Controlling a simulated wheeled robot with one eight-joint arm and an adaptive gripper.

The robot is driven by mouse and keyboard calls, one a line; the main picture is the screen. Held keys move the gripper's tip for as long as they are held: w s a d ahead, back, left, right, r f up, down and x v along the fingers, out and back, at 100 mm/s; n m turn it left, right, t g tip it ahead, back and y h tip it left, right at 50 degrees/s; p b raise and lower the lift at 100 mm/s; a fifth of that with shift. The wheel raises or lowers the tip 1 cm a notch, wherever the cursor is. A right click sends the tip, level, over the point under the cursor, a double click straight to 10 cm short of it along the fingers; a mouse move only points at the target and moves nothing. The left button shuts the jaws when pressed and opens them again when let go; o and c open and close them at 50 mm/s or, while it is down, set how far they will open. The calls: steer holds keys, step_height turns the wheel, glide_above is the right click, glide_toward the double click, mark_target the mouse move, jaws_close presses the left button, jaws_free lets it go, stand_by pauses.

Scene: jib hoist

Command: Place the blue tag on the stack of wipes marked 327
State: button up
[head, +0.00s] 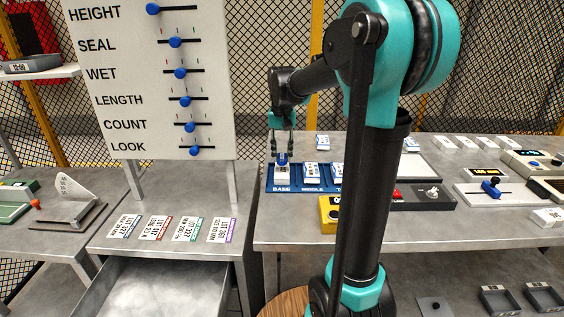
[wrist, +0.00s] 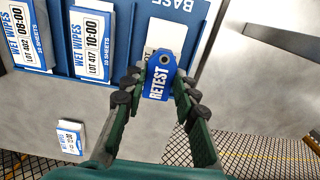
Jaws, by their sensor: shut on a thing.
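My gripper (head: 283,151) is shut on the blue tag (head: 283,159), just above the BASE slot of the blue rack. In the wrist view my gripper (wrist: 158,90) has a finger at each side of the blue tag (wrist: 161,76), which reads RETEST and has a ringed hole at its top. A white stack of wipes (head: 283,174) is under the tag in the BASE slot.
The blue rack (wrist: 118,62) holds more wipes stacks, one at 10:00 (wrist: 91,42) and one at 08:00 (wrist: 26,35). A loose wipes pack (wrist: 70,137) lies beside it. A yellow box (head: 328,214) stands in front. Lot cards (head: 157,228) lie on the left table.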

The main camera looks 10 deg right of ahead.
mark_target(282, 158)
steer(key=shift+f, duration=1.5)
steer(key=shift+f, duration=0.1)
steer(key=o, duration=1)
step_height(282, 158, up, 12)
steer(key=shift+r, duration=0.15)
